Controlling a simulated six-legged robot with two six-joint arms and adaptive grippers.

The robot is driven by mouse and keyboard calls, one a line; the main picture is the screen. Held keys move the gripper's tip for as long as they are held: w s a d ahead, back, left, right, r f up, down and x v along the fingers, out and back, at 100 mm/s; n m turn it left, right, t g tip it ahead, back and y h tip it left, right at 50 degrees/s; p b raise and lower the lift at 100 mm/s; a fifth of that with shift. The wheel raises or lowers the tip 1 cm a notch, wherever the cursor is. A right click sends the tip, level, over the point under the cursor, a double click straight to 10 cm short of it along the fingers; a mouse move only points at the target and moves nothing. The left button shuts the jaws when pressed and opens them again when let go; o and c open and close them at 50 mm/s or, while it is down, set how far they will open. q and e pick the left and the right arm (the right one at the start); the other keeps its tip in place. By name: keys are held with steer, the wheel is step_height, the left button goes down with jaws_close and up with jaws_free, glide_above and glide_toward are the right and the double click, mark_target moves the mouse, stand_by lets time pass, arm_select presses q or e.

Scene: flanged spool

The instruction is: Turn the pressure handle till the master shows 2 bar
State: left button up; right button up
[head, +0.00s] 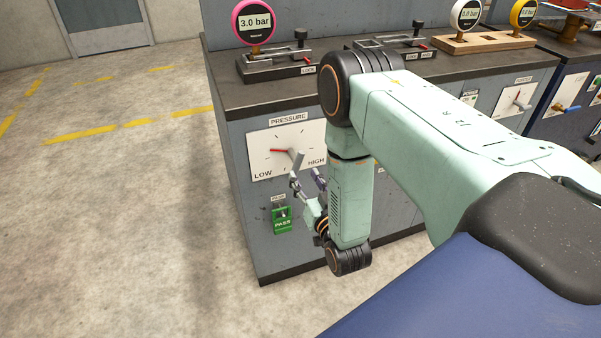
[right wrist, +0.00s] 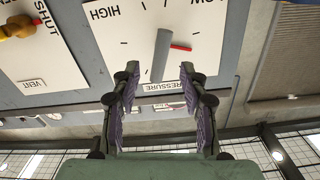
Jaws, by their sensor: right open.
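The pink-rimmed master gauge (head: 255,22) stands on the bench top and reads 3.0 bar. Below it, the white pressure dial (head: 268,141) on the bench front is marked LOW and HIGH. Its grey handle (head: 298,160) has a red pointer, which points left in the head view. My right gripper (head: 307,180) is open just in front of the dial. In the right wrist view the handle (right wrist: 161,55) shows between the open fingertips (right wrist: 159,72), with a gap on both sides. My right arm hides part of the dial. My left gripper is not in view.
A green PASS tag (head: 283,222) hangs below the dial. The right wrist view shows a VENT plate with a yellow knob (right wrist: 18,28) beside the dial. More gauges (head: 466,15) stand on the bench at the right. The floor left of the bench is clear.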

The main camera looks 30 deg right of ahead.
mark_target(299, 166)
steer(key=b+x, duration=0.1)
steer(key=x, duration=0.6)
steer(key=shift+w+b, duration=0.1)
steer(key=shift+b, duration=0.25)
steer(key=shift+r, duration=0.1)
steer(key=shift+c, duration=0.5)
jaws_close()
